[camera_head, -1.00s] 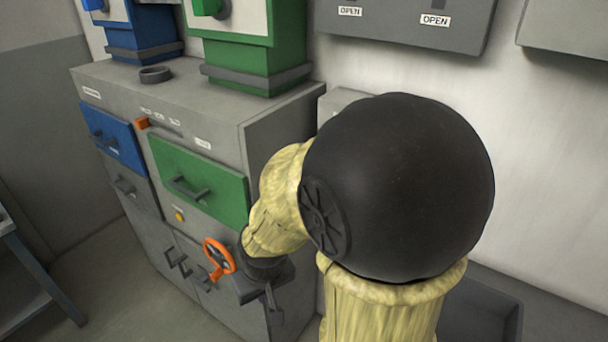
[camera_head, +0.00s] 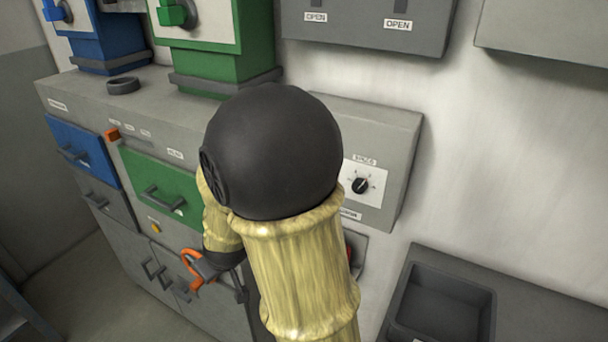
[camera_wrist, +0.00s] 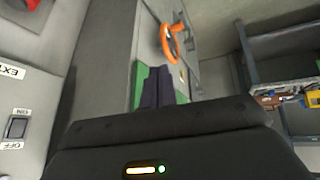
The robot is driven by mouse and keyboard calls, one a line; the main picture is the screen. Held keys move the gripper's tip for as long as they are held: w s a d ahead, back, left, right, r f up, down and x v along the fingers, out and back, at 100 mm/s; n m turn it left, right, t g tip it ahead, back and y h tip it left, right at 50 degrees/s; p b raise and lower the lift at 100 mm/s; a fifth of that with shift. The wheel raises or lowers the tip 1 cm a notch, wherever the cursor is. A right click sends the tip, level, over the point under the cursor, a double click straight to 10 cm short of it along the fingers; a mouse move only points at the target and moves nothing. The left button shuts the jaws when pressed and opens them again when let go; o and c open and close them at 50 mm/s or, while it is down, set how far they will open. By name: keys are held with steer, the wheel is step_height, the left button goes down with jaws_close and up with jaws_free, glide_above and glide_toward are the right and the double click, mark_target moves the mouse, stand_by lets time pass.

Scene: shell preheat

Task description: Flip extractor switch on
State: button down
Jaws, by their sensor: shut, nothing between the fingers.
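The extractor switch (camera_wrist: 17,128) is a small dark rocker on a pale grey panel (camera_wrist: 40,90) at the left edge of the wrist view. An ON label is above it and an OFF label below, with a cut-off "EXT" label higher up. Which way the rocker is set is too small to tell. My gripper (camera_wrist: 157,76) is shut and empty, to the right of the switch and apart from it. In the head view my arm covers much of the wall, and I cannot make out the switch there.
An orange handwheel (camera_head: 191,268) is on the grey cabinet (camera_head: 70,95), close to my wrist in the picture. A wall box with a black knob (camera_head: 360,186) is right of my arm. A red part (camera_head: 349,250) shows partly below it. A dark bin (camera_head: 440,305) is lower right.

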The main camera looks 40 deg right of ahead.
steer(key=w+d+r+n+t+h+p, duration=0.1)
steer(key=w+d+r+n+t+h, duration=0.1)
steer(key=w+d+h, duration=0.7)
steer(key=s+d+r+g+h, duration=0.1)
steer(key=s+d+r+h, duration=0.1)
steer(key=d, duration=0.3)
steer(key=s+d+r+n+g+h+p, duration=0.1)
steer(key=s+d+r+h, duration=0.1)
steer(key=d+h, duration=0.1)
steer(key=shift+s+d+h, duration=0.3)
steer(key=shift+d, duration=0.55)
steer(key=p+x, duration=0.3)
steer(key=x, duration=1.1)
steer(key=shift+f, duration=0.15)
